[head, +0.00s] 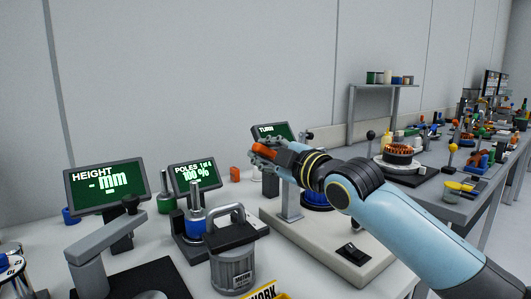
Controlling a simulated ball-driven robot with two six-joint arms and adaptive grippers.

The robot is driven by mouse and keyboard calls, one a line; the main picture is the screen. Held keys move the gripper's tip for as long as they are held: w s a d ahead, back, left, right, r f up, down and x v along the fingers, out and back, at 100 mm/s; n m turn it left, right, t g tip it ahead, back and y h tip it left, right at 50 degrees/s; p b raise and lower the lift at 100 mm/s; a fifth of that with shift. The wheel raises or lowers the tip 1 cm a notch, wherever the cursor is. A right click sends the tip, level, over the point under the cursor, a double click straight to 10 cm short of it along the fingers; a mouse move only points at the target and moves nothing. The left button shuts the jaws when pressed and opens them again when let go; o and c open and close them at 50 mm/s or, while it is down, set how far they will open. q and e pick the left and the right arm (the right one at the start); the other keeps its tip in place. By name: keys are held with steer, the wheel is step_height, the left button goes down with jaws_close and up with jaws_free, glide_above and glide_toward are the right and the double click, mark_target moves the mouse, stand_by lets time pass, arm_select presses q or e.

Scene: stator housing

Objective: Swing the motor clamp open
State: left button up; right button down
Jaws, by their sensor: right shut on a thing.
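My right gripper (258,149) reaches in from the right over a pale fixture base (335,240). It is shut on an orange handle (270,145) that shows between its fingers. I take this handle to be part of the motor clamp. A grey post (291,203) rises from the base just below the gripper. A blue round part (317,205) sits on the base behind the post, partly covered by my arm. The clamp's hinge and the rest of its arm are hidden, so I cannot tell its angle. My left gripper is not in view.
Displays (106,188) and a blue-topped stand (195,222) are to the left. A black switch (352,253) is on the base. A second bench (455,205) lies to the right.

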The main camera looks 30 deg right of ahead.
steer(key=shift+f, duration=0.2)
steer(key=c, duration=1.2)
jaws_free()
steer(key=shift+r, duration=0.1)
steer(key=s+d, duration=0.1)
steer(key=s, duration=1.1)
steer(key=shift+s, duration=0.1)
